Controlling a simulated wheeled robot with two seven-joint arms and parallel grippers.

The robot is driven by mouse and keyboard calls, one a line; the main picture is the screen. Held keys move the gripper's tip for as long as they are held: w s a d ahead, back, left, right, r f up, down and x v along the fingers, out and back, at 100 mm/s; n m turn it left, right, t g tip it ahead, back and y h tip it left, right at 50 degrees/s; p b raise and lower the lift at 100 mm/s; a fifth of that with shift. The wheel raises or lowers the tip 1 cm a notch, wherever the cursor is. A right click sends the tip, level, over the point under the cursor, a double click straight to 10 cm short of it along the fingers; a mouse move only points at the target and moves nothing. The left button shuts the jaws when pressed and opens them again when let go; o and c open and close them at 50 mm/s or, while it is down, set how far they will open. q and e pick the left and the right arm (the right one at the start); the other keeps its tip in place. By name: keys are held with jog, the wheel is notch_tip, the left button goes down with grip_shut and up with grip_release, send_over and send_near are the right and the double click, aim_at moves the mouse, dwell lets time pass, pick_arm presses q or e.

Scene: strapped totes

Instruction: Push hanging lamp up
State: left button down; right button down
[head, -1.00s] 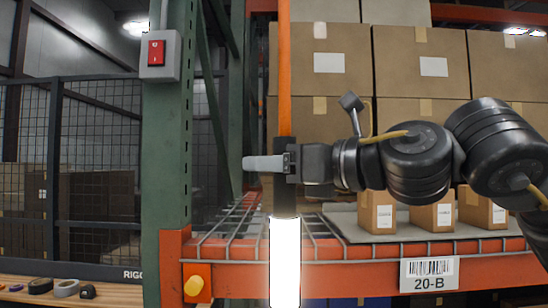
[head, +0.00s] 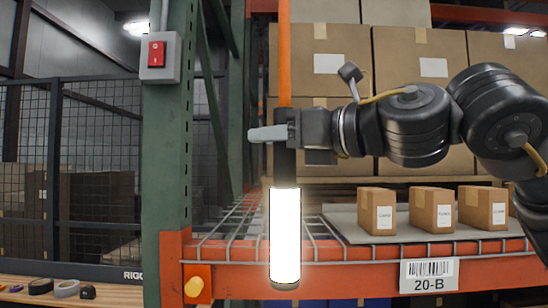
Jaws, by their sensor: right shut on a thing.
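The hanging lamp (head: 285,235) is a lit white tube with a black upper handle and a dark bottom cap. It hangs upright on an orange cord (head: 284,60) in front of the rack. My right gripper (head: 268,134) comes in from the right and is shut on the lamp's black handle, near its top. One pale finger sticks out to the left of the handle. The lamp's bottom end is in front of the orange shelf beam. My left gripper is not in view.
A green rack post (head: 166,200) with a red switch (head: 156,53) stands left of the lamp. An orange knob (head: 194,286) sits on the beam (head: 350,272). Small cartons (head: 377,211) stand on the shelf behind my right arm. A bench with tape rolls (head: 66,289) is at lower left.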

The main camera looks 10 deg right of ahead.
jog(key=shift+r, duration=0.25)
jog(key=c, duration=1.1)
grip_release()
jog(key=shift+o, duration=0.2)
jog(key=shift+s+d+f+b, duration=0.2)
jog(key=shift+s+d+b, duration=0.2)
jog(key=shift+b, duration=0.15)
jog(key=b+v, duration=0.4)
jog(key=v, duration=0.5)
jog(key=shift+s+d+b, duration=0.25)
jog(key=shift+b, duration=0.1)
